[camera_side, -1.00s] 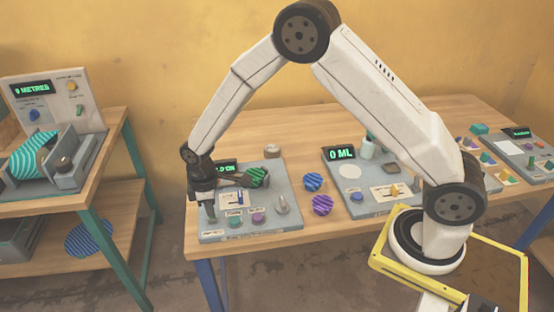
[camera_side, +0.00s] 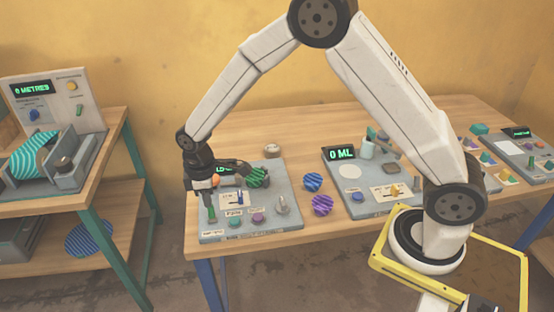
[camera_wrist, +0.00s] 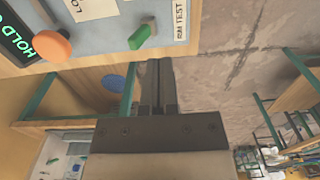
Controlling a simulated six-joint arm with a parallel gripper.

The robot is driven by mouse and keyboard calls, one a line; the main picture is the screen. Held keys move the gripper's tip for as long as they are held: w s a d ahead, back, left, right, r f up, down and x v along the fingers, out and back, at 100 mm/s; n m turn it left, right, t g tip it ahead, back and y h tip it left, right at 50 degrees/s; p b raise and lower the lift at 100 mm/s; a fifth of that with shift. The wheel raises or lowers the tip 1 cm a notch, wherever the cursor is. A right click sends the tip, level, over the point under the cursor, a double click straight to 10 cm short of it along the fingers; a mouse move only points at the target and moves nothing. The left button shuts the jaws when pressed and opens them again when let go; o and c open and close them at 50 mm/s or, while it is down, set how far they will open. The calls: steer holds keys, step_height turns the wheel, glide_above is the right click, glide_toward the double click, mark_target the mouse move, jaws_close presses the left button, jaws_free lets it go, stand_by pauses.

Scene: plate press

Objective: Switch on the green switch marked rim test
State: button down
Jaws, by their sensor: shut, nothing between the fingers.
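The green switch (camera_side: 211,215) stands at the front left corner of the grey press panel (camera_side: 262,222). In the wrist view the green switch (camera_wrist: 143,34) is a slanted green lever, beside a white label (camera_wrist: 181,20) reading RIM TEST. I cannot tell whether it is on or off. My gripper (camera_side: 205,193) is above and slightly left of the switch in the side view. In the wrist view my gripper (camera_wrist: 160,64) is shut and empty, its fingertips just apart from the panel edge near the switch.
An orange knob (camera_wrist: 49,46) and a green-lit display (camera_wrist: 16,38) reading HOLD are on the same panel.

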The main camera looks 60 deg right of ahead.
steer(key=shift+s+a+r, duration=0.1)
steer(key=shift+r, duration=0.65)
steer(key=shift+s+a+r, duration=0.1)
steer(key=shift+r, duration=0.65)
steer(key=s+d+r+m+t, duration=0.1)
steer(key=s+d+m, duration=0.3)
steer(key=s, duration=0.4)
steer(key=s+d+r+m+t, duration=0.1)
steer(key=s+d+r+m, duration=0.2)
steer(key=s, duration=0.6)
steer(key=d+m, duration=0.2)
steer(key=d, duration=0.1)
steer(key=shift+d+t, duration=0.2)
steer(key=shift+t, duration=0.1)
